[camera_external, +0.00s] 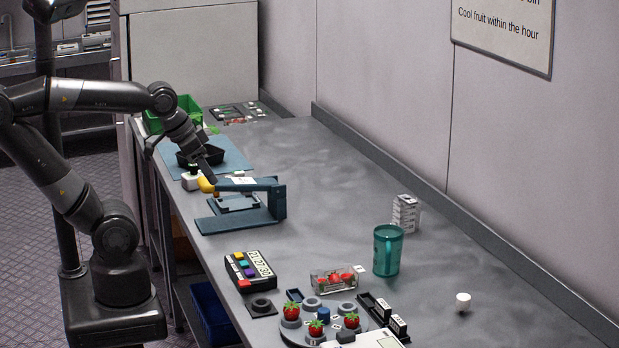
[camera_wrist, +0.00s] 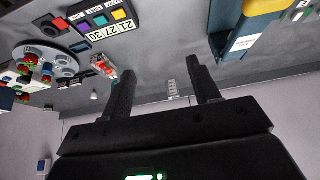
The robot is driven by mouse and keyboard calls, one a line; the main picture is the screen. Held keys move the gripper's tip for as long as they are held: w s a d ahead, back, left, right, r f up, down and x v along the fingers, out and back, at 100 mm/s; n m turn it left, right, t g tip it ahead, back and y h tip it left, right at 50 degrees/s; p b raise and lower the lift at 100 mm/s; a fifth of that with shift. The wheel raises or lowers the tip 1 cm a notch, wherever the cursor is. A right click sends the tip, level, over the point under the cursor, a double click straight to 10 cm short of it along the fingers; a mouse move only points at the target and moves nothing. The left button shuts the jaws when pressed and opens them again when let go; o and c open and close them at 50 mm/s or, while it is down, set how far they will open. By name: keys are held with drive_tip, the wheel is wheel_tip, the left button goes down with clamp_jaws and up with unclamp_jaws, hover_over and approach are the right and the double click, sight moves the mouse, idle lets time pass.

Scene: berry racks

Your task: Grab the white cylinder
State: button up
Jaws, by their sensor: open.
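A small white cylinder (camera_external: 463,301) stands alone on the grey bench at the right of the external view, near the wall side. A small white shape, probably this cylinder (camera_wrist: 94,96), shows left of my fingers in the wrist view. My gripper (camera_wrist: 160,65) is open, with nothing between its two dark fingers.
A teal mug (camera_external: 388,250) and a white patterned box (camera_external: 405,213) stand left of the cylinder. A clear strawberry box (camera_external: 335,281), a round strawberry rack (camera_external: 290,335) and a timer box (camera_external: 250,270) lie nearer the front. A blue stand (camera_external: 275,200) is beside my gripper.

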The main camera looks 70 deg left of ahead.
drive_tip(key=w+d+r+m, duration=0.2)
drive_tip(key=w+d, duration=0.2)
drive_tip(key=w, duration=0.3)
drive_tip(key=w+d+r+m, duration=0.2)
drive_tip(key=w+d, duration=0.1)
drive_tip(key=w, duration=0.4)
drive_tip(key=m+g+h, duration=0.2)
drive_tip(key=m+h, duration=0.3)
drive_tip(key=m, duration=0.2)
hover_over(462, 296)
drive_tip(key=s+a, duration=0.4)
wheel_tip(462, 296, down, 15)
drive_tip(key=x, duration=0.5)
drive_tip(key=shift+w+f, duration=0.3)
drive_tip(key=shift+w, duration=0.1)
drive_tip(key=shift+w+x, duration=0.2)
drive_tip(key=shift+x, duration=2.45)
drive_tip(key=c, duration=1.1)
